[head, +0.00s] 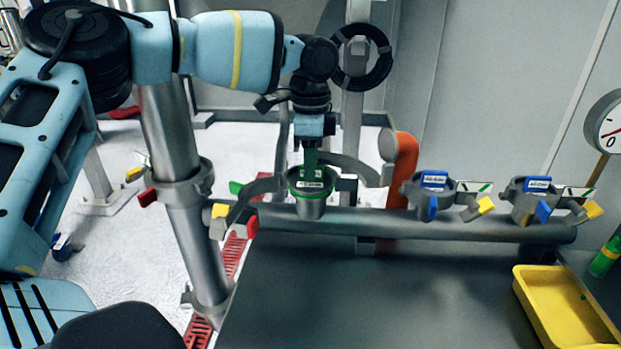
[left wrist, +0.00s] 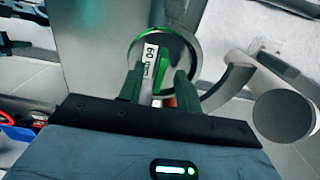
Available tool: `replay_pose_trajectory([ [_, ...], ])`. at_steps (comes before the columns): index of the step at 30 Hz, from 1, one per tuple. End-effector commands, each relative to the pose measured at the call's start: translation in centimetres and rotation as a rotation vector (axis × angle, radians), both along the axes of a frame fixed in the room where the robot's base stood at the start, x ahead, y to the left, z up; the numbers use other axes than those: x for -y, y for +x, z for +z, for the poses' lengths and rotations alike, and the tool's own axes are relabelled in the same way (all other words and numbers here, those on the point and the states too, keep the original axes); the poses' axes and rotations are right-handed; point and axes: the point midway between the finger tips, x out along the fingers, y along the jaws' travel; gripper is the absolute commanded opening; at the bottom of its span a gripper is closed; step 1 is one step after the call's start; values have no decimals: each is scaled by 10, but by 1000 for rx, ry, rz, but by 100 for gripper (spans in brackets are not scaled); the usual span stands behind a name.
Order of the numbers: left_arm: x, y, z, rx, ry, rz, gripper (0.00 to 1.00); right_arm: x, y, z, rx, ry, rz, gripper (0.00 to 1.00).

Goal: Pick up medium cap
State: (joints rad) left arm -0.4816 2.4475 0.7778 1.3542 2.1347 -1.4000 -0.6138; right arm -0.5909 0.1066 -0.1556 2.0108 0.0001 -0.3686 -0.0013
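A metal cap with a green rim (head: 311,203) and a white label sits upright at the left end of the horizontal pipe. The left wrist view shows its round rim and its labelled green grip (left wrist: 151,62), with text I cannot read surely. My left gripper (head: 312,165) points straight down over this cap. In the left wrist view its two green fingers (left wrist: 158,84) stand on either side of the grip, with a gap between them. Two caps with blue labels (head: 434,181) (head: 538,185) sit further right on the pipe. My right gripper is out of view.
Open clamps with yellow and blue handles (head: 484,205) surround the right caps. An orange curved handle (head: 403,165) stands behind the pipe. A yellow tray (head: 572,335) lies at lower right, near a green bottle (head: 605,258). The dark tabletop (head: 380,300) in front is clear.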

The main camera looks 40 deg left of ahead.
Motion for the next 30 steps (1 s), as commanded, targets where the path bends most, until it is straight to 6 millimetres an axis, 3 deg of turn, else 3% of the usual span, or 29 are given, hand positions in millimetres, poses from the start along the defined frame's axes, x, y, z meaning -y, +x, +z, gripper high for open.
replay_pose_trajectory([
  [2,0,0,0,0,0,0,35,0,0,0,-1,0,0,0],
  [10,0,0,0,0,0,0,0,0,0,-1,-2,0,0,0],
  [23,0,0,2,1,1,0,0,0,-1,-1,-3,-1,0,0],
  [30,0,1,20,4,0,0,0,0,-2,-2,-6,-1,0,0],
])
